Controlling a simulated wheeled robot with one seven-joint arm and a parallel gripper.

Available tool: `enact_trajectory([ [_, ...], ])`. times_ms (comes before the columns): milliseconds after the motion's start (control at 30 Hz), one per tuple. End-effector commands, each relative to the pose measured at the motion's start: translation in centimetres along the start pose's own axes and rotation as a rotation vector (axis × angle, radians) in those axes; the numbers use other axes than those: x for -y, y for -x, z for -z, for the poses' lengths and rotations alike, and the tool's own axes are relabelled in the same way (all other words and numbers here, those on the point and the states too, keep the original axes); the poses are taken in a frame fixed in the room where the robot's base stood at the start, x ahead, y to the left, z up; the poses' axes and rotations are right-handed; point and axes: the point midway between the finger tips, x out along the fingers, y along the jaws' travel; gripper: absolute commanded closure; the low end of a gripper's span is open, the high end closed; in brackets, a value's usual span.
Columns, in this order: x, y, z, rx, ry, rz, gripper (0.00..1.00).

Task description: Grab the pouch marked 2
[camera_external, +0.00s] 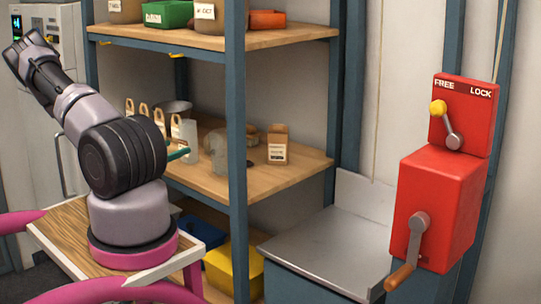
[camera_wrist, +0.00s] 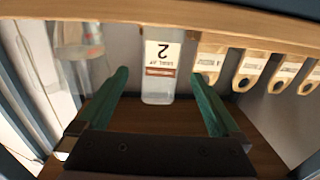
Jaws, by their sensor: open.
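The pouch marked 2 (camera_wrist: 158,88) is pale and partly see-through, with a white label, and its number appears upside down in the wrist view. It seems to stand on the middle shelf in the external view (camera_external: 190,133), where the marking is unreadable. My gripper (camera_wrist: 160,75) is open, with its green fingers to either side of the pouch in the picture. I cannot tell how far the pouch reaches between them. In the external view, my gripper (camera_external: 178,154) is low in front of the pouch and partly hidden by my arm.
Several tagged pouches with holes (camera_wrist: 248,72) stand in a row to the right in the wrist view. A clear glass jar (camera_wrist: 82,55) is close on the left. A shelf post (camera_external: 236,150) and the upper shelf (camera_external: 290,38) bound the space. A red crank box (camera_external: 440,205) stands apart.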

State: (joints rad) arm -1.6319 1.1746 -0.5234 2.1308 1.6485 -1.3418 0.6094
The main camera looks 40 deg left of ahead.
Motion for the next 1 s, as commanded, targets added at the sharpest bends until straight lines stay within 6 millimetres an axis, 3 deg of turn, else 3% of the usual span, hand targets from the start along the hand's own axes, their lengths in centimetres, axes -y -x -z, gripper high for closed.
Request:
enact_trajectory([
  [267, 0.0, -2.5, -0.2, 0.002, -0.001, -0.001, 0.0],
  [500, 0.1, -6.0, -0.5, 0.002, -0.001, -0.002, 0.0],
  [833, 0.2, -6.8, -0.4, 0.002, 0.0, 0.001, 0.0],
  [867, 0.2, -6.8, -0.4, 0.002, 0.0, 0.001, 0.08],
  [1000, 0.2, -6.8, -0.4, 0.002, 0.0, 0.001, 0.61],
])
